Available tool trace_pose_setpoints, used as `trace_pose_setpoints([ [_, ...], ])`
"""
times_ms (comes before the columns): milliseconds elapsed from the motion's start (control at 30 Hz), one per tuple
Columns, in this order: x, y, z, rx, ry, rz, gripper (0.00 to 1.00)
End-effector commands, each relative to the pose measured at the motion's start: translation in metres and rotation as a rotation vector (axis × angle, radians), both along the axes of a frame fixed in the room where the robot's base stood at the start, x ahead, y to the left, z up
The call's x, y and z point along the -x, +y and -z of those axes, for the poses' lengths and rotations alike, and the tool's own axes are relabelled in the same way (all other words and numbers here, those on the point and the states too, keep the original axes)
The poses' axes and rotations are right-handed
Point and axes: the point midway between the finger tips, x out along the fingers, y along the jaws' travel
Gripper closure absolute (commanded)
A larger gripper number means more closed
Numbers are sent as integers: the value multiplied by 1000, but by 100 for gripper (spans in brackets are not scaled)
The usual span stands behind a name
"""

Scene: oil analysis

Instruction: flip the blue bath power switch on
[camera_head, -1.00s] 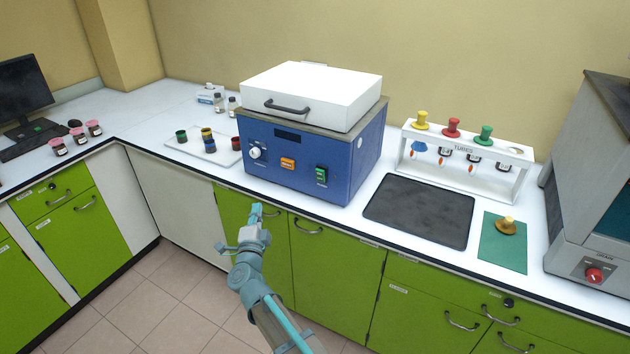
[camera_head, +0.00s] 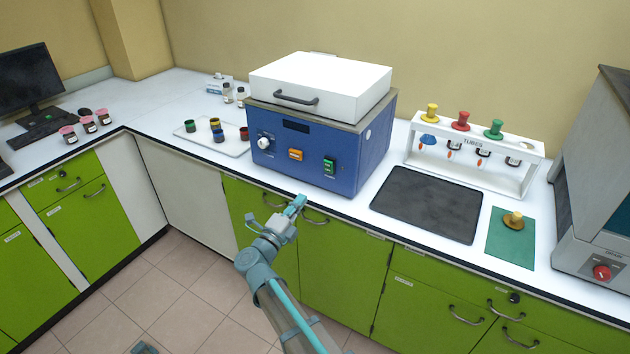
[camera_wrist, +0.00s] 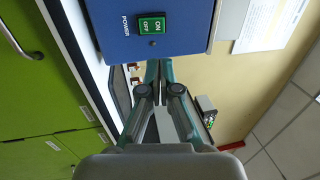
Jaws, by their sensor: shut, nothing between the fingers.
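The blue bath (camera_head: 345,165) with its white lid (camera_head: 330,78) stands on the white bench. Its green power switch (camera_head: 329,166) is at the lower right of the front panel. In the wrist view the green switch (camera_wrist: 152,23) shows ON and OFF markings, with POWER written beside it. My gripper (camera_head: 298,202) is in front of the bath, near the bench's front edge and below the switch. In the wrist view my gripper (camera_wrist: 158,64) has its fingers together and empty, apart in the picture from the switch.
An orange switch (camera_head: 295,155) and a white knob (camera_head: 264,143) sit on the same panel. A tray with small coloured cups (camera_head: 232,150) is to the left. A dark mat (camera_head: 425,205) and a white tube rack (camera_head: 515,178) are to the right.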

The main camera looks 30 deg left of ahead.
Motion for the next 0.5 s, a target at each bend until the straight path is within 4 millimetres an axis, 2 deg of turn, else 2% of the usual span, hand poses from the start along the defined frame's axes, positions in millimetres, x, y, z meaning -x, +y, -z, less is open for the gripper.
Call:
trace_pose_setpoints([
  [167, -18, 0, -5, 1, 0, 2, 100],
  [500, -81, -2, -19, 1, 0, 2, 100],
])
